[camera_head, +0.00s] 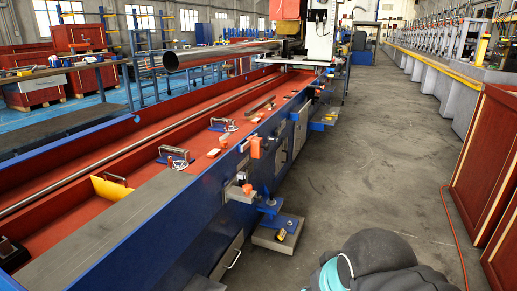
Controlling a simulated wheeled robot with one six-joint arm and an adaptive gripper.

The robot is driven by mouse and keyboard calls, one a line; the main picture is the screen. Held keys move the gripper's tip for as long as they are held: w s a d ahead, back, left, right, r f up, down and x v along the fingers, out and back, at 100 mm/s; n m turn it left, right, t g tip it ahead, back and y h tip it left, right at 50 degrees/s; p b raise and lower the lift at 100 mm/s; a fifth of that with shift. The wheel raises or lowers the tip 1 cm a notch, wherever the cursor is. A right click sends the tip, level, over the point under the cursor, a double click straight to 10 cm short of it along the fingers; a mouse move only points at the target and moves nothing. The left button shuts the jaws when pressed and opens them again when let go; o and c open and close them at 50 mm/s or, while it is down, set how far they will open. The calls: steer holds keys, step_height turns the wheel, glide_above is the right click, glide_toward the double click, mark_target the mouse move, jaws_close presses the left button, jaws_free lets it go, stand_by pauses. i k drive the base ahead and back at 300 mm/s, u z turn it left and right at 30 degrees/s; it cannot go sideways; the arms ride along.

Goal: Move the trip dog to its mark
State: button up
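I cannot tell for sure which part is the trip dog. One small metal block with an orange piece (246,190) sits on the near side of the long blue runout bed (207,208). Another orange block (255,149) is further along the same side. No mark can be made out at this size. My gripper is not in view; only a dark grey rounded part of my arm with a teal ring shows at the bottom.
A steel tube (205,58) lies above the bed's far end. Red-brown crates (485,165) line the right.

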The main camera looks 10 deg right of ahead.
mark_target(257, 146)
steer(key=z, duration=0.5)
steer(key=k, duration=0.6)
steer(key=z, duration=0.45)
steer(key=i, duration=0.85)
steer(key=u, duration=0.8)
steer(key=i, duration=0.8)
steer(key=u, duration=0.35)
